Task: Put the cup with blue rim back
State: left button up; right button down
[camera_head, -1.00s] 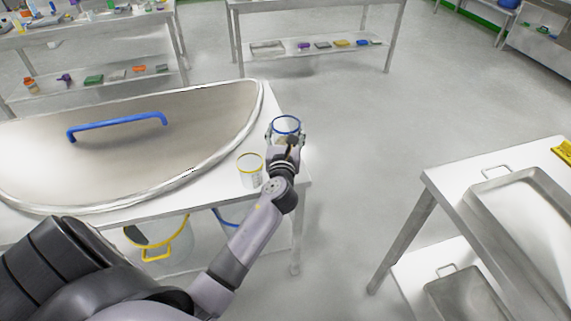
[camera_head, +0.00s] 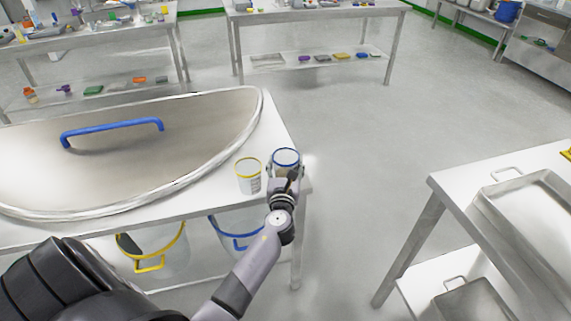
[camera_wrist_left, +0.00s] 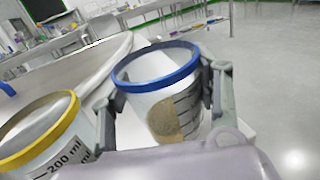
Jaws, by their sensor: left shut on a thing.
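The cup with the blue rim (camera_head: 286,157) is at the right end of the white table (camera_head: 215,198). My left gripper (camera_head: 285,173) is shut on it from the near side. In the left wrist view the blue-rimmed cup (camera_wrist_left: 160,85) stands between the two fingers and holds some tan material. It looks upright. I cannot tell whether its base touches the table. A cup with a yellow rim (camera_head: 248,175) stands just left of it; it also shows in the left wrist view (camera_wrist_left: 38,135). My right gripper is not in view.
Buckets with yellow (camera_head: 150,262) and blue (camera_head: 236,240) rims sit below. Another table with a metal tray (camera_head: 520,205) stands at right. Open floor lies between.

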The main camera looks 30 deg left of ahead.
pick_arm(q)
jog(key=shift+f, duration=0.2)
jog(key=o, duration=0.8)
jog(key=shift+c, duration=0.2)
jog(key=shift+r, duration=0.2)
jog(key=v, duration=1.2)
